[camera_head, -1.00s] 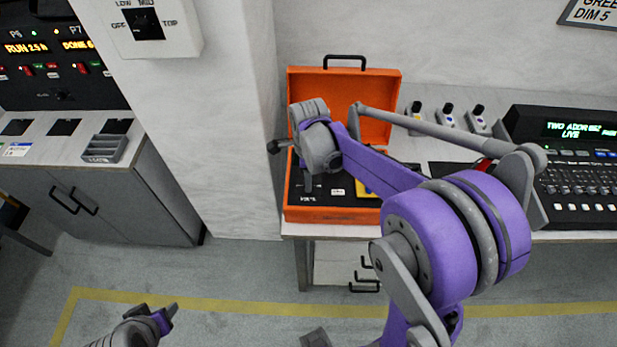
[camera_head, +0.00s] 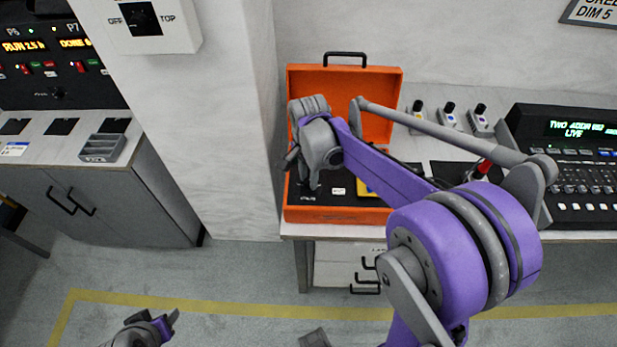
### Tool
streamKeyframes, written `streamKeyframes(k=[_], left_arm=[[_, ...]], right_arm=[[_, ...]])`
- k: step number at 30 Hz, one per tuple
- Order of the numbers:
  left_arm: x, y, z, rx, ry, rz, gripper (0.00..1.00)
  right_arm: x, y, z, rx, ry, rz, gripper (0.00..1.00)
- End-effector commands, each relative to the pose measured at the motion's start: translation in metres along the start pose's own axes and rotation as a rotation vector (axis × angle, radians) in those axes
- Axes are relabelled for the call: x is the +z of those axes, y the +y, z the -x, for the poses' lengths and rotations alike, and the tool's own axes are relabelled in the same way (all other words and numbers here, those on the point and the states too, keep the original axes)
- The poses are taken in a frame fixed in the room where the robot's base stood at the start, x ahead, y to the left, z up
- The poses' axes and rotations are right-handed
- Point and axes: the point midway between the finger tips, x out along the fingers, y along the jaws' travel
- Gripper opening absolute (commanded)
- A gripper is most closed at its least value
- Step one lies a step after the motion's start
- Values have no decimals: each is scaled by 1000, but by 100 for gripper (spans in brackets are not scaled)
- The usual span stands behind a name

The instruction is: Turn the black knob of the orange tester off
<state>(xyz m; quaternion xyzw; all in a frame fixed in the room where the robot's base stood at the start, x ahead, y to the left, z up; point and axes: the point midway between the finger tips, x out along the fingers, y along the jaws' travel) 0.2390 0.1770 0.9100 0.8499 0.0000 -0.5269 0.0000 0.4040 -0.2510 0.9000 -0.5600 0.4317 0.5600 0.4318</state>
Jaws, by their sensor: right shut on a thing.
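The orange tester (camera_head: 335,215) is an open case at the front left of the bench, with its lid raised at the back. Its dark panel carries small white labels and a yellow part at its right. My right gripper (camera_head: 313,184) reaches down over the left part of the panel and is shut. The black knob is hidden behind the gripper and wrist, which sit where it is gripped. My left gripper (camera_head: 169,321) is low at the bottom left, far from the tester and empty; its finger gap is unclear.
A mixing console (camera_head: 575,185) stands at the right of the bench. Several small switch boxes (camera_head: 447,115) stand behind my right arm. A white wall box (camera_head: 145,25) with a black knob is at upper left. A grey cabinet (camera_head: 100,205) stands left; floor between is clear.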

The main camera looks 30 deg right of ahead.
Motion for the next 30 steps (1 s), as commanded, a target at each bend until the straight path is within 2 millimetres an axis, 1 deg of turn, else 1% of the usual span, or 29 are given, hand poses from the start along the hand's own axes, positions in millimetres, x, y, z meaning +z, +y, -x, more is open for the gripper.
streamKeyframes(k=[30], left_arm=[[8, 0, -10, 0, -6, 0, 50]], right_arm=[[0, 0, 0, 0, 1, 963, 0]])
